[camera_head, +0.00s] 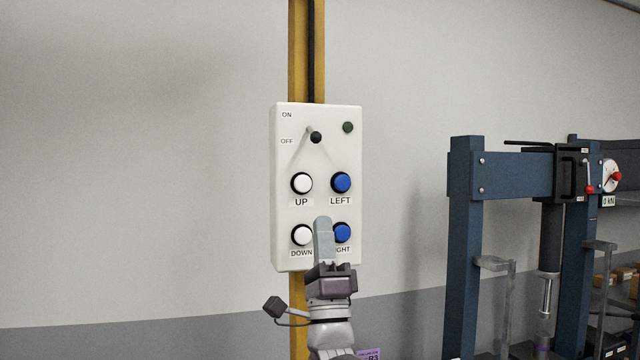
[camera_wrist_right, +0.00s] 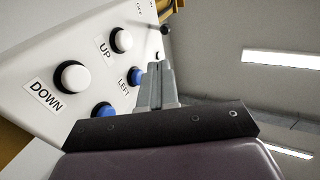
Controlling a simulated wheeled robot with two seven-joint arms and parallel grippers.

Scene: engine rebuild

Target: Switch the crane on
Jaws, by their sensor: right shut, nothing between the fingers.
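The white crane control box (camera_head: 318,160) is mounted on a yellow post in the head view. Its lever switch (camera_head: 316,137) has a black knob and sits beside the OFF label, below ON. A dark round lamp (camera_head: 348,127) is at its upper right. My right gripper (camera_head: 323,222) is shut and empty, pointing up in front of the box's lower part. It partly covers the RIGHT label and the lower blue button. In the right wrist view the shut fingers (camera_wrist_right: 157,85) point toward the lever knob (camera_wrist_right: 165,29), apart from it. My left gripper is not in view.
The box has white UP (camera_head: 301,183) and DOWN (camera_head: 302,235) buttons and blue LEFT (camera_head: 341,182) and RIGHT (camera_head: 343,233) buttons, close to my fingers. A dark blue press frame (camera_head: 466,240) stands to the right. The wall area left of the box is free.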

